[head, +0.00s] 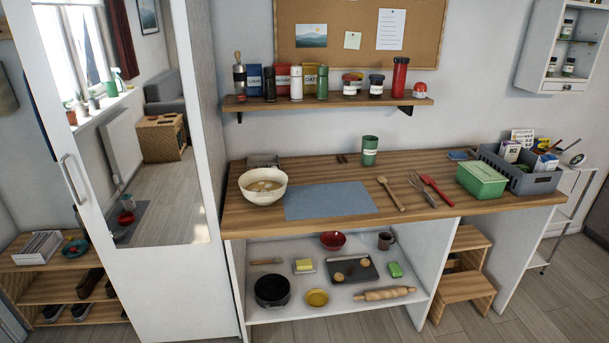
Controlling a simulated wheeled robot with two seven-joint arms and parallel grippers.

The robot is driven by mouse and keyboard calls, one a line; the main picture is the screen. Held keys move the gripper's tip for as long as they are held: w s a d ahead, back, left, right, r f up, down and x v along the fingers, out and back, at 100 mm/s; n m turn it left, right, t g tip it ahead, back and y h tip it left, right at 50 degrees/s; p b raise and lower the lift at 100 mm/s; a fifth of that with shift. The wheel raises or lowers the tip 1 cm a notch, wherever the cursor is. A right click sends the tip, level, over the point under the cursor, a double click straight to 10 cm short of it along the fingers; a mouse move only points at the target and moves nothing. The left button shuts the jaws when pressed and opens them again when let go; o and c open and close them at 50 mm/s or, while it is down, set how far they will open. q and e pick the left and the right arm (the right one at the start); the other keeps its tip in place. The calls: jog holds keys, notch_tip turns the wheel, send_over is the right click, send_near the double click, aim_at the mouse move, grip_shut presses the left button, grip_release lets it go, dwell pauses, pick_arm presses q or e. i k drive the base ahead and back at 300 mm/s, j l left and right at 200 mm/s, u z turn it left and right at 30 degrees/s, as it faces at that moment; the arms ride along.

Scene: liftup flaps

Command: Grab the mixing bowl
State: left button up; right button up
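The mixing bowl (263,193) is cream coloured and round. It stands upright on the left end of the wooden worktop (330,214), near the front edge, with something pale and lumpy inside. Its right side is close to a blue-grey mat (329,200). Neither of my grippers shows in the head view.
A grey metal tin (263,161) sits just behind the bowl. A tall mirrored door (150,130) stands left of the worktop. A shelf (330,102) with jars hangs above. Utensils, a green box (481,180) and a grey crate (536,183) occupy the right side.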

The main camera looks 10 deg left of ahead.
aim_at(261, 185)
jog(key=i+l+z, duration=0.15)
jog(key=i+z, duration=0.25)
jog(key=i, duration=0.25)
jog(key=i+z, duration=0.4)
jog(key=i, duration=0.3)
